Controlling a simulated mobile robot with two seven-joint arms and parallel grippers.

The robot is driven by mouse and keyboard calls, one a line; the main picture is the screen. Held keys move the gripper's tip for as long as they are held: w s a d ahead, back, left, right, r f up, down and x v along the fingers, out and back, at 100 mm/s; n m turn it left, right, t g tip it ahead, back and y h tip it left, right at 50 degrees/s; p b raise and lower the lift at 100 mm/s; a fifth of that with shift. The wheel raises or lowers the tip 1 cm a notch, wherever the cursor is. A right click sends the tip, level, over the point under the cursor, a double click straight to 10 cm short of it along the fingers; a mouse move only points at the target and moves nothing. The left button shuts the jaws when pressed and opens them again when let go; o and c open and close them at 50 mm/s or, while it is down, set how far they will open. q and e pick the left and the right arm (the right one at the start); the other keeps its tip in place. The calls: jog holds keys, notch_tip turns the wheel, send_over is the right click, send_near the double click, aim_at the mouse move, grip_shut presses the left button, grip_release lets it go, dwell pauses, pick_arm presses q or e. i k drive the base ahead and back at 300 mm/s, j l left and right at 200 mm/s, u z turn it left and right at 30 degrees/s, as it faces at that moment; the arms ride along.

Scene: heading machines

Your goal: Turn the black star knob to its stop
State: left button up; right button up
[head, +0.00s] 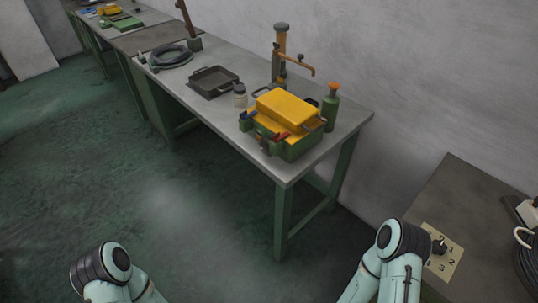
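The black star knob (438,247) sits on a cream dial plate (449,262) with black digits, on the dark worktop at the lower right. The knob is small here, and my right arm covers part of the plate's left side. Where the knob points cannot be made out. My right arm comes up from the bottom edge, its black joint just left of the knob in the picture. My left arm shows at the lower left, far from the knob. Neither gripper's fingers show.
A long grey workbench (346,122) with green legs runs along the wall. It holds a yellow-topped green toolbox (289,111), a green bottle (331,107) and a dark tray (214,81). A black cable coil (527,262) lies at the right edge. The green floor (180,215) is clear.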

aim_at(264, 143)
jog(key=z, duration=1.55)
jog(key=j+z, duration=0.1)
jog(key=z, duration=0.35)
jog(key=j+z, duration=0.1)
jog(key=z, duration=0.35)
jog(key=j+z, duration=0.1)
jog(key=z, duration=0.4)
jog(key=k+j, duration=0.15)
jog(key=j, duration=0.2)
jog(key=k+j, duration=0.15)
jog(key=j, duration=0.15)
jog(key=k+j, duration=0.15)
jog(key=j, duration=0.2)
jog(key=k+j, duration=0.15)
jog(key=j, duration=0.2)
jog(key=k+j, duration=0.15)
jog(key=j, duration=0.2)
jog(key=k+j, duration=0.15)
jog(key=j, duration=0.15)
